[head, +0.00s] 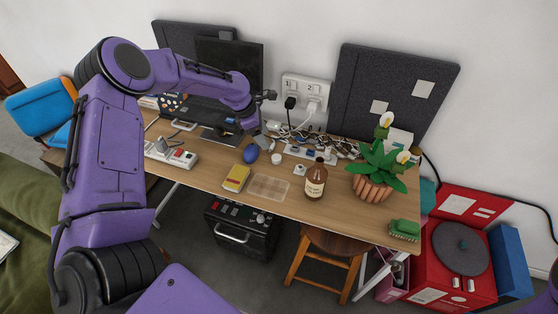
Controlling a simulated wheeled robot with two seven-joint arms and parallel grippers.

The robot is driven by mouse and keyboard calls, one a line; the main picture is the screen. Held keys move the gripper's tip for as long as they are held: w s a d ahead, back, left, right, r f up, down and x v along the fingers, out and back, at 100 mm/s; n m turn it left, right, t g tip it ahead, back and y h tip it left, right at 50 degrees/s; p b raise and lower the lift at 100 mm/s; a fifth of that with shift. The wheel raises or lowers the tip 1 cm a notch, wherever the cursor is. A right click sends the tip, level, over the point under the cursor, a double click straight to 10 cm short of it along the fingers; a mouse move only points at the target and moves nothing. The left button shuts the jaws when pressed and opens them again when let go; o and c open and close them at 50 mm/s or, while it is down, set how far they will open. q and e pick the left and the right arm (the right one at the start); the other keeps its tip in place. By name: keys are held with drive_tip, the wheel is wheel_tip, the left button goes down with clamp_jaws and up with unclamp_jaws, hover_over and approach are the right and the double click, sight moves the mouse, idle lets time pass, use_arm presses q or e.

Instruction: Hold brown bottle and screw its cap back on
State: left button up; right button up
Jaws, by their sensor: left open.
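The brown bottle (315,184) stands upright on the desk, right of its middle, with a pale label and a dark top. I cannot tell whether the top is bare. A small white round thing (277,158) lies to its left and may be the cap, but it is too small to be sure. My left gripper (265,112) is open and empty, in front of the monitor's right edge, up and left of the bottle and apart from it. My right gripper is out of view.
The wooden desk (215,176) holds a blue egg-shaped thing (250,155), a yellow box (236,178), a clear tray (268,187) and a potted plant (374,180) right of the bottle. Cables (330,144) clutter the back. A green brush (404,229) lies at the front right.

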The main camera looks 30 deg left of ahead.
use_arm(q)
hover_over(276, 157)
drive_tip(key=s+a, duration=0.1)
drive_tip(key=a, duration=0.1)
wheel_tip(276, 157, down, 5)
drive_tip(key=shift+r, duration=0.2)
drive_tip(key=shift+s, duration=0.1)
drive_tip(key=x, duration=0.5)
drive_tip(key=shift+s+d+p, duration=0.1)
drive_tip(key=shift+p, duration=0.3)
drive_tip(key=c, duration=1.1)
